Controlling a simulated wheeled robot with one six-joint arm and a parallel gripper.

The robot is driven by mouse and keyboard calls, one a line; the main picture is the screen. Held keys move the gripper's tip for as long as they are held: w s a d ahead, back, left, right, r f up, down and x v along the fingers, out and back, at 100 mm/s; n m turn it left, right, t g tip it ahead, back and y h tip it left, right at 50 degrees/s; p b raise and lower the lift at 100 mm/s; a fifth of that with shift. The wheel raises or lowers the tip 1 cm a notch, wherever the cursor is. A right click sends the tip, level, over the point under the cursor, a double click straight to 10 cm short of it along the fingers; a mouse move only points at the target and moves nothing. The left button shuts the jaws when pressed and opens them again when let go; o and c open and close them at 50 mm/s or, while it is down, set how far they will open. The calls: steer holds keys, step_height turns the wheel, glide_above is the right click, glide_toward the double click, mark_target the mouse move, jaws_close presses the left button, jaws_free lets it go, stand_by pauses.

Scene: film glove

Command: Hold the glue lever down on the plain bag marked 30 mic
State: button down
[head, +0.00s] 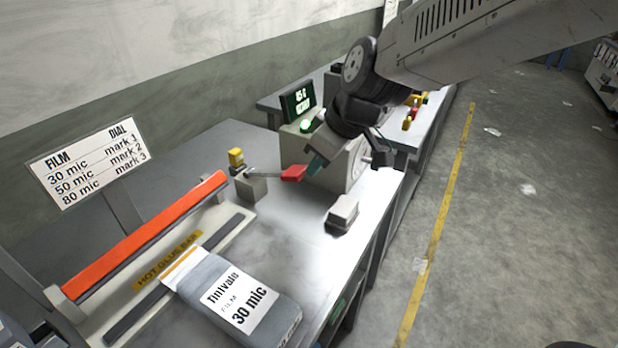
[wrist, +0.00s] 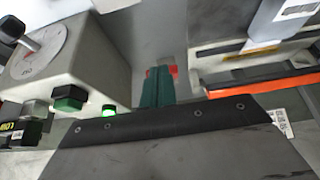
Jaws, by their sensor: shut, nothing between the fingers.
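A grey bag (head: 205,277) labelled "30 mic" lies at the front, its orange-striped end at the hot glue bar (head: 168,260). The glue lever has a red handle (head: 293,173) on a thin rod from a grey block (head: 252,188). It lies roughly level. My gripper (head: 317,163), with teal fingers, is shut and empty just right of the red handle. In the wrist view the fingers (wrist: 157,87) partly cover the red handle (wrist: 174,71). I cannot tell whether they touch it. The bag also shows in the wrist view (wrist: 275,30).
A small pale block (head: 342,212) sits near the bench edge. A film-and-dial sign (head: 90,160) stands left. An orange bar (head: 150,232) runs behind the bag.

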steer(key=s+d+r, duration=0.3)
steer(key=d+r, duration=0.1)
steer(key=r, duration=0.1)
steer(key=shift+d+r, duration=0.25)
steer(key=shift+r, duration=0.1)
steer(key=s+d+f+m+g+h, duration=0.1)
steer(key=s+d+m+h, duration=0.3)
steer(key=s+d+m, duration=0.7)
steer(key=s+d, duration=0.7)
steer(key=s, duration=0.1)
steer(key=shift+d+f+g, duration=0.2)
steer(key=shift+f+g, duration=0.2)
